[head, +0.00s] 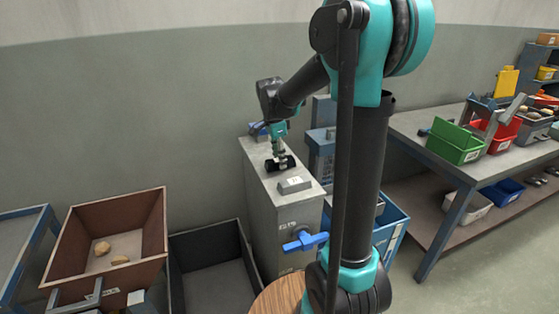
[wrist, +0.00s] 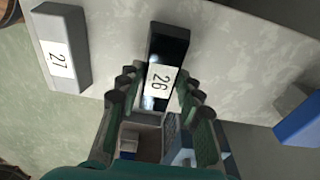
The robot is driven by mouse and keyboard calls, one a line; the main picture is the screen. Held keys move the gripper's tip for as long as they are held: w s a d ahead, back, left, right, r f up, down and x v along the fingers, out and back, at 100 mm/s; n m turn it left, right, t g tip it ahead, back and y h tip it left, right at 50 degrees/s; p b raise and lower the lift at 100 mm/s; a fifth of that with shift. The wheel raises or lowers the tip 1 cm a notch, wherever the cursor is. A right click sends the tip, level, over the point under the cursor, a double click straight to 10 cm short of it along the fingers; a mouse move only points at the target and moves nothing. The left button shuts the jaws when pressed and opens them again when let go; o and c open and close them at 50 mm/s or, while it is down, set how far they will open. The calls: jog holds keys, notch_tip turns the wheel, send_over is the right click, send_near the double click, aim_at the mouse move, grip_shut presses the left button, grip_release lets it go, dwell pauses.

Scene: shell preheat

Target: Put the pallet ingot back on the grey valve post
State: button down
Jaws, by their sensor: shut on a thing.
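A dark, glossy ingot labelled 26 (wrist: 166,48) is between the fingers of my gripper (wrist: 157,88), which is shut on it. In the head view the dark ingot (head: 288,162) is over the top of the grey valve post (head: 257,205), below my gripper (head: 279,154). I cannot tell whether it touches the post top or hangs just above it. The post has a blue valve handle (head: 305,241) on its front. Which ingot is the pallet ingot is not marked.
A light grey ingot (head: 294,185) lies on the post's near end, and its label shows in the wrist view (wrist: 58,58). A grey and blue piece (wrist: 302,120) is at the right there. A dark crate (head: 241,240) and a brown bin (head: 150,228) stand left; a workbench (head: 405,125) stands right.

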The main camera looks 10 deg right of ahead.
aim_at(276, 161)
jog(key=shift+f, duration=0.4)
jog(key=c, duration=1)
grip_release()
jog(key=shift+f, duration=0.1)
jog(key=r, duration=0.4)
jog(key=a+r, duration=0.1)
jog(key=r, duration=0.7)
jog(key=shift+s+a+r, duration=0.1)
jog(key=shift+s+a, duration=0.05)
jog(key=shift+a, duration=0.05)
jog(key=shift+s, duration=0.1)
